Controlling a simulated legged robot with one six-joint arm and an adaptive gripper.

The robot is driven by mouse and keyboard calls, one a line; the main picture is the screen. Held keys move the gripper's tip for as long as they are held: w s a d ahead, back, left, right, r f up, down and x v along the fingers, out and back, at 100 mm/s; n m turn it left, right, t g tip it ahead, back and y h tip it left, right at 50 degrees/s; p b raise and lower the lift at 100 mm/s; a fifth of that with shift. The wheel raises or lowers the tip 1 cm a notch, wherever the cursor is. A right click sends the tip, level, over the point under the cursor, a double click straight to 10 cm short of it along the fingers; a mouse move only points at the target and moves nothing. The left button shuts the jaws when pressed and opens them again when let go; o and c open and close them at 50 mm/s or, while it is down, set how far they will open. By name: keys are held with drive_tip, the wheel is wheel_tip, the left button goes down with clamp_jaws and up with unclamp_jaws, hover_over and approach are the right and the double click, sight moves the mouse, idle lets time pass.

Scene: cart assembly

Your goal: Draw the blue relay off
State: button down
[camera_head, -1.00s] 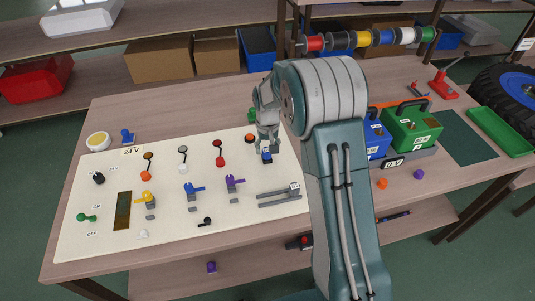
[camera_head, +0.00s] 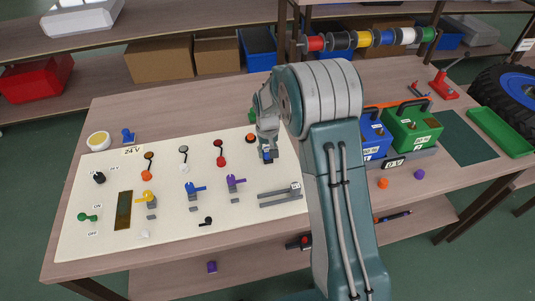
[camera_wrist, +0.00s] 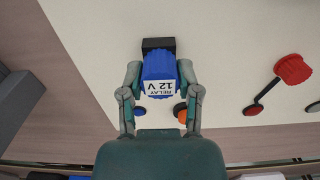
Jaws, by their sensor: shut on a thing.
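The blue relay (camera_wrist: 158,72), with a white label reading RELAY 12 V, sits between the fingers of my gripper (camera_wrist: 159,88) in the wrist view. My gripper is shut on it, one finger on each side. A black socket block (camera_wrist: 158,44) shows right at the relay's far end; I cannot tell if the relay is seated in it or just clear of it. In the head view my gripper (camera_head: 267,143) is over the right part of the white board, and the relay (camera_head: 267,154) shows as a small blue patch below it, partly hidden.
The white board (camera_head: 110,240) carries several coloured levers and switches. A red-knobbed part (camera_head: 220,146) stands left of my gripper, and an orange button (camera_head: 251,138) is close by. A grey rail (camera_head: 280,198) lies nearer the front. Blue (camera_head: 374,137) and green (camera_head: 412,132) batteries stand to the right.

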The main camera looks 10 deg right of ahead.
sight(267, 150)
drive_tip(key=shift+r, duration=0.3)
drive_tip(key=shift+r, duration=2.3)
